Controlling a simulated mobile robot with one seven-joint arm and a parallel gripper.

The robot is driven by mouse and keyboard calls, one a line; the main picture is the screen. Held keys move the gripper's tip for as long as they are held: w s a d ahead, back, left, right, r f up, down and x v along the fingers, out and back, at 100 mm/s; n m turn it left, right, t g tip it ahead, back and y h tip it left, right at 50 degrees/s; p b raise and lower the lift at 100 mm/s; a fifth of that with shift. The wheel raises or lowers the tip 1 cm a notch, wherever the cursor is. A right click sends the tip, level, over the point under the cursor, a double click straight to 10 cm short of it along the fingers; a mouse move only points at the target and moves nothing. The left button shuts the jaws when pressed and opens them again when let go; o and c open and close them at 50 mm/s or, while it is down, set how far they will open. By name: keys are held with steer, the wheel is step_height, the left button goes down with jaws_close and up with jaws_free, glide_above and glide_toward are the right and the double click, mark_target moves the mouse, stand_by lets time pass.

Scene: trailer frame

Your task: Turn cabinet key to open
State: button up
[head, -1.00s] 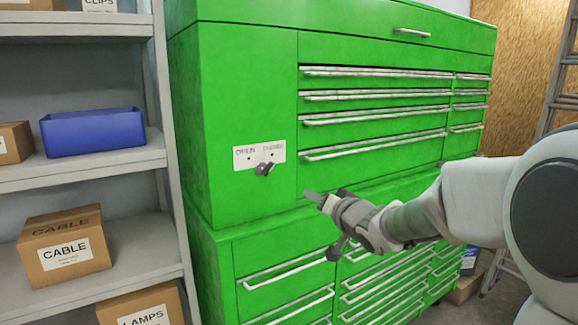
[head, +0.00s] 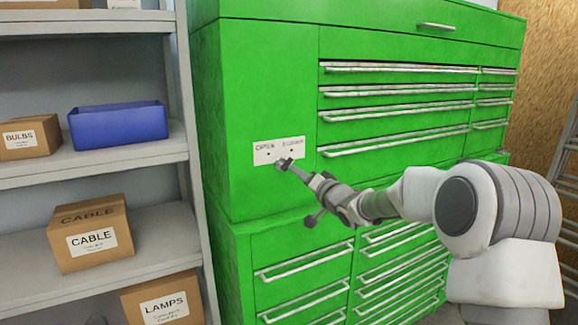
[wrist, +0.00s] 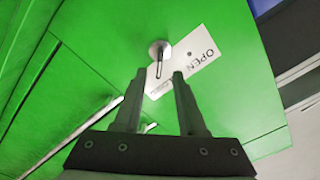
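The green cabinet (head: 265,85) has a white label plate (head: 262,153) marked OPEN at the left, with the dark key (head: 282,162) at its lower edge. In the wrist view the label plate (wrist: 200,57) is tilted, and the key (wrist: 158,50) is a round metal head with a thin bar. My gripper (head: 294,168) reaches the key from the right. In the wrist view my gripper (wrist: 159,74) is open, its fingertips either side of the bar's end. I cannot tell whether they touch it. The label's second word is partly hidden there by a finger.
Grey shelves (head: 110,165) with boxes and a blue bin (head: 118,122) stand close on the left. Drawer handles (head: 395,106) stick out at the right and below. A ladder (head: 568,150) leans at the far right.

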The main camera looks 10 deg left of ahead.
mark_target(286, 164)
steer(key=p+x, duration=0.1)
steer(key=x, duration=0.5)
steer(key=shift+w+a, duration=0.2)
steer(key=shift+w, duration=0.05)
jaws_close()
